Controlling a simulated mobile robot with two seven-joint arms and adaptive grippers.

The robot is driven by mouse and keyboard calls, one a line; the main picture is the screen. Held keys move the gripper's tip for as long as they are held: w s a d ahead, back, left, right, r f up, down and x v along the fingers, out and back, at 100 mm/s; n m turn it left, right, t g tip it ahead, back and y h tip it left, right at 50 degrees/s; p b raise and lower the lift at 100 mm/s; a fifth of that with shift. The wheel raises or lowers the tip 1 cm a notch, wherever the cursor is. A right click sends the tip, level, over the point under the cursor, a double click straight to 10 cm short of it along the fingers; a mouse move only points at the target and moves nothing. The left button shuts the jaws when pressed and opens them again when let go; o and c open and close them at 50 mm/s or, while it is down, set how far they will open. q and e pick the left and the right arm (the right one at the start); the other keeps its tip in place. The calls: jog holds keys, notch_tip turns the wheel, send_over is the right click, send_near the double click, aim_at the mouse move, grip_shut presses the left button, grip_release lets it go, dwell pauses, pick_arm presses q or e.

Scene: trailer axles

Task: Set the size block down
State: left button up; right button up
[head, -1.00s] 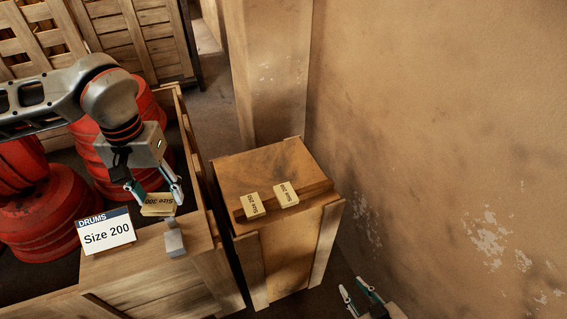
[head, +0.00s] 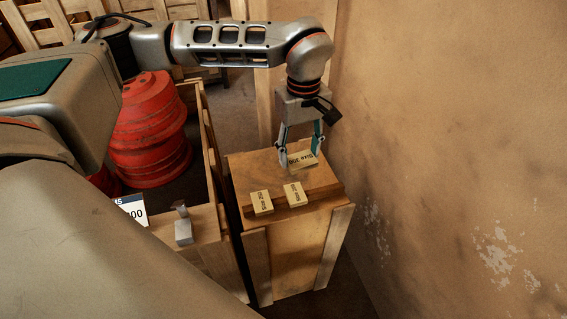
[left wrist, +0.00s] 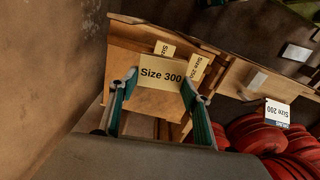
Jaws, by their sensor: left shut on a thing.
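The yellow Size 300 block (head: 303,159) is gripped between the fingertips of my left gripper (head: 301,164), over the back part of the wooden crate's top (head: 245,167). I cannot tell whether the block touches the crate. In the left wrist view the block (left wrist: 161,75) faces me with its label readable, a finger at each side. Two similar yellow blocks, one on the left (head: 261,202) and one on the right (head: 294,194), rest at the crate's front ledge. My right gripper is out of view.
A wooden bin to the left holds red drums (head: 148,130). A grey metal holder (head: 183,231) is on its rim, beside a partly hidden white sign (head: 131,209); the left wrist view shows Size 200 on the sign (left wrist: 278,114). A bare wall (head: 450,130) stands close on the right.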

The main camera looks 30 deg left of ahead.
pick_arm(q)
jog(key=w+a+r+n+p, duration=0.15)
jog(key=w+n, duration=0.25)
jog(key=n, duration=0.8)
jog(key=w+a+r+n+b, duration=0.15)
jog(key=w+n, duration=0.25)
jog(key=n, duration=0.7)
jog(key=w+a+n+p, duration=0.2)
jog(key=w+a+n, duration=0.15)
jog(key=n, duration=0.85)
jog(key=f, duration=0.6)
jog(key=f+b, duration=0.1)
jog(key=f, duration=0.6)
jog(key=d+f+b, duration=0.1)
jog(key=f, duration=0.5)
jog(key=shift+w+f, duration=0.25)
jog(key=shift+f, duration=0.15)
jog(key=shift+r, duration=0.1)
jog(key=o, duration=1)
jog(key=shift+a, duration=0.1)
jog(key=shift+c, duration=0.2)
jog(key=shift+o, duration=0.3)
